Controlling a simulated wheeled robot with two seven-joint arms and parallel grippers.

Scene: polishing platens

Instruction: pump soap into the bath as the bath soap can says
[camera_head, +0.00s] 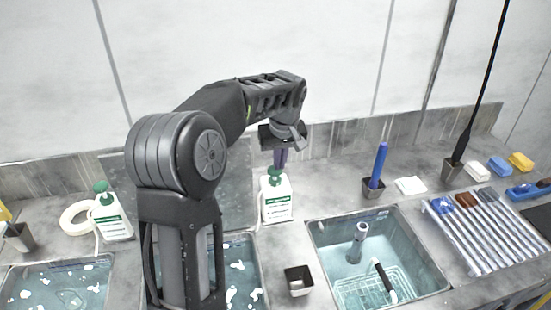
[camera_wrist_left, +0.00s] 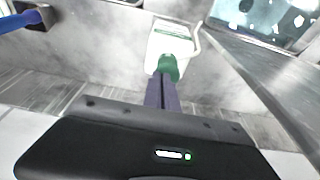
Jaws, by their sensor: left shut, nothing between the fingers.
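A white soap can with a green pump head and a green-and-white label (camera_head: 277,205) stands upright on the counter behind the baths. My left gripper (camera_head: 281,158) points down right above its pump head, fingers shut and empty. In the left wrist view, the fingertips (camera_wrist_left: 162,92) meet or overlap the green pump (camera_wrist_left: 169,67); I cannot tell whether they touch. A second white can with a green pump (camera_head: 113,218) stands further left. The middle bath (camera_head: 245,270) holds water with white patches and is partly hidden by my left arm. Label writing is too small to read. My right gripper is out of view.
A left bath (camera_head: 55,285) also has white patches. The right bath (camera_head: 378,258) holds a wire basket and rods. A small metal cup (camera_head: 298,281) stands between baths. A blue rod (camera_head: 379,163) stands in a holder. A striped rack (camera_head: 485,230) is at right.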

